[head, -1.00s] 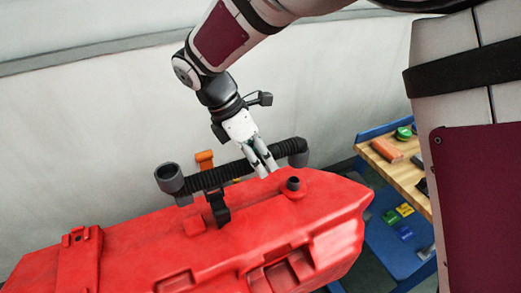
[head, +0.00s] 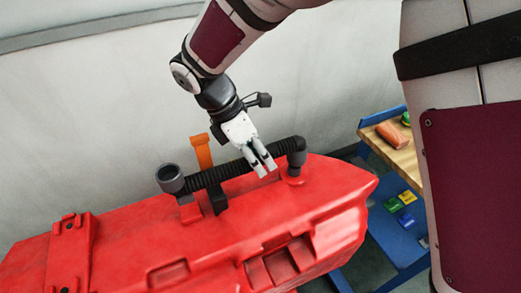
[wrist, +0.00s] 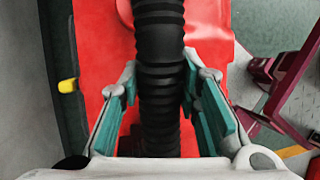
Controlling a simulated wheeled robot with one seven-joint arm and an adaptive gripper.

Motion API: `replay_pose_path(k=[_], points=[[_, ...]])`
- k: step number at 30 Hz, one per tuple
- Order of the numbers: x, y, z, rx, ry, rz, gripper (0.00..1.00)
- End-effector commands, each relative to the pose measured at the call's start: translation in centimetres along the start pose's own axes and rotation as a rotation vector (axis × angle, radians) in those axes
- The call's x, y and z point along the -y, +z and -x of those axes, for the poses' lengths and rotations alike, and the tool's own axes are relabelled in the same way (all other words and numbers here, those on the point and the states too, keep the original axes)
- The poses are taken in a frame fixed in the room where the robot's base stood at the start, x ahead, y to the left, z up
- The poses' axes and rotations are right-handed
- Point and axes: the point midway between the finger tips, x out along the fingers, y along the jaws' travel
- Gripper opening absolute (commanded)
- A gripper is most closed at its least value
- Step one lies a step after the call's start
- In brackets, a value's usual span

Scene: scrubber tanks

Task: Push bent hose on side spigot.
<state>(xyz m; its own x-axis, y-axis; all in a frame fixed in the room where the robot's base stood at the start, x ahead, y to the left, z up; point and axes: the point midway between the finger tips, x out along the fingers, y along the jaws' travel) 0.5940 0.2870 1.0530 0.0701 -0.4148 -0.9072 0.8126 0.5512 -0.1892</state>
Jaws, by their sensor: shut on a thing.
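The black ribbed hose (head: 232,171) lies across the top of the red tank (head: 130,250). My gripper (head: 264,168) is shut on it near its right end; the wrist view shows the hose (wrist: 159,75) running between the fingers (wrist: 160,98). The hose's right end is a bent grey elbow (head: 297,150) pointing down over the raised red spigot base (head: 292,180). The spigot itself is hidden by the elbow, so I cannot tell how far the elbow is over it. The left end is a wide open grey cup (head: 170,179) facing up.
An orange strap (head: 201,152) stands up behind the hose, and a black bracket (head: 217,199) sits under it. At right are a wooden-topped blue bench (head: 400,155) and coloured blocks (head: 407,197) on its lower shelf. A pale wall rises behind the tank.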

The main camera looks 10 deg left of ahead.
Motion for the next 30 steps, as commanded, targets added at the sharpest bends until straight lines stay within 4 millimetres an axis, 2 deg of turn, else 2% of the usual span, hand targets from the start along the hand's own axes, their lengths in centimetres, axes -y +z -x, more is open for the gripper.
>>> replay_pose_path(k=[11, 30], points=[[0.0, 0.0, 0.0, 0.000, 0.001, 0.000, 0.00], [-0.2, -0.6, -1.1, 0.000, 0.001, 0.000, 0.00]])
